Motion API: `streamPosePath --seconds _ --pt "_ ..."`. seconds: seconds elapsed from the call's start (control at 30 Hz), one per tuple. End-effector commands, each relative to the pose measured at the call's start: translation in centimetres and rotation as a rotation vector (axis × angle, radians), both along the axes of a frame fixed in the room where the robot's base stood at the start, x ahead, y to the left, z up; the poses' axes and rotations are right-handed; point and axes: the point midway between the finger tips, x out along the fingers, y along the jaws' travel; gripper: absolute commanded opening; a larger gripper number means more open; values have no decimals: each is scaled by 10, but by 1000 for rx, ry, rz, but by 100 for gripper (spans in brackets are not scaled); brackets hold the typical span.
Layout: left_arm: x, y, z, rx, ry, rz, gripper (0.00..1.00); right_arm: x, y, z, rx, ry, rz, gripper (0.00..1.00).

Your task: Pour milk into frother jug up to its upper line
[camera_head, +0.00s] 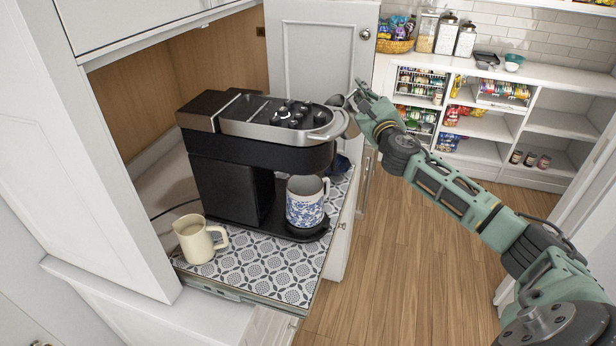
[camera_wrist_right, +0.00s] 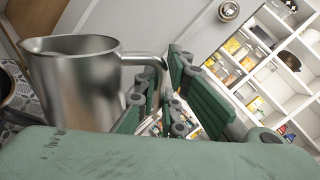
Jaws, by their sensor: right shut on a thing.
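A steel jug (camera_wrist_right: 75,90) with a spout fills the left of the right wrist view, and its handle reaches to my right gripper (camera_wrist_right: 165,98). The gripper's fingers are shut on that handle. In the head view my right gripper (camera_head: 358,98) is beside the right end of the coffee machine, which largely hides the jug there. The jug's inside and any lines are not visible. A cream pitcher (camera_head: 197,243) stands upright at the mat's left front; I cannot tell whether it holds milk. My left gripper is out of view.
The black coffee machine (camera_head: 235,190) stands on a patterned pull-out shelf (camera_head: 255,275), with a blue-and-white mug (camera_head: 305,203) under its spout. Pods lie in its top tray (camera_head: 265,135). An open cabinet door (camera_head: 320,50) stands behind. Wooden floor at right is clear.

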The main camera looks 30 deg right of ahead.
Motion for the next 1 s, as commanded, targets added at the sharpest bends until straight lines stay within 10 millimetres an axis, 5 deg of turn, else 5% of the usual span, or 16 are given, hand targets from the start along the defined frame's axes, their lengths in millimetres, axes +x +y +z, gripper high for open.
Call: streamPosePath --seconds 1.0 --pt "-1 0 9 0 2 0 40 3 18 1 2 -3 -1 0"
